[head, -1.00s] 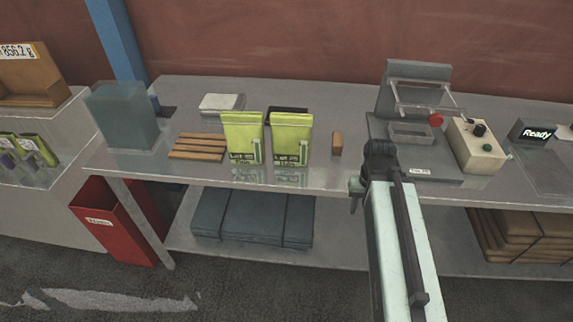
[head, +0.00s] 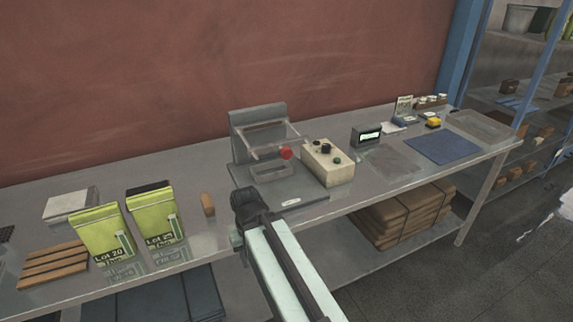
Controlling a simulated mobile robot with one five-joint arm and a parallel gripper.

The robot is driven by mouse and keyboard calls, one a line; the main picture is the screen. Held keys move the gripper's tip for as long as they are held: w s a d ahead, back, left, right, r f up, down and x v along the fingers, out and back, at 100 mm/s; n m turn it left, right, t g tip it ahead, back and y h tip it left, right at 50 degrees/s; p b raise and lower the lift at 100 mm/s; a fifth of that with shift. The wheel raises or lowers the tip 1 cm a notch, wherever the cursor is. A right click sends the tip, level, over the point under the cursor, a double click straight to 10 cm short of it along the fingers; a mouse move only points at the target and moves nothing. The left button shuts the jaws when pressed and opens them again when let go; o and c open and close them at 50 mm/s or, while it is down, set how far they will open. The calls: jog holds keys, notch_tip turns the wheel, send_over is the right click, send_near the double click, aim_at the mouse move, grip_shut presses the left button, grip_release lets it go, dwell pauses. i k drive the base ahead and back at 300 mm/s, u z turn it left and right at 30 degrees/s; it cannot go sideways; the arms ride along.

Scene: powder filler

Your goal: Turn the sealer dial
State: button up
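The sealer (head: 258,119) stands on the bench at the middle of the head view, with a clear guard frame and a red knob (head: 286,153) at its front. Its cream control box (head: 331,170) is on the right side. A black dial (head: 326,148) sits on top of the box, near a green button (head: 337,160). A smaller dark knob is beside the dial. My gripper (head: 243,205) is at the bench's front edge, left of and nearer than the control box, apart from the dial. Its fingers are seen from behind and their opening is hidden.
Two green pouches (head: 103,232) and (head: 155,213) and a small wooden block (head: 208,204) stand left of the sealer. A small display (head: 366,134) is right of the control box. A blue mat (head: 442,148) lies farther right. Wrapped brown stacks (head: 400,214) lie on the lower shelf.

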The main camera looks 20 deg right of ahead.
aim_at(326, 147)
jog(key=u, duration=0.45)
jog(key=k, duration=0.9)
jog(key=z, duration=1.05)
jog(key=i, duration=1)
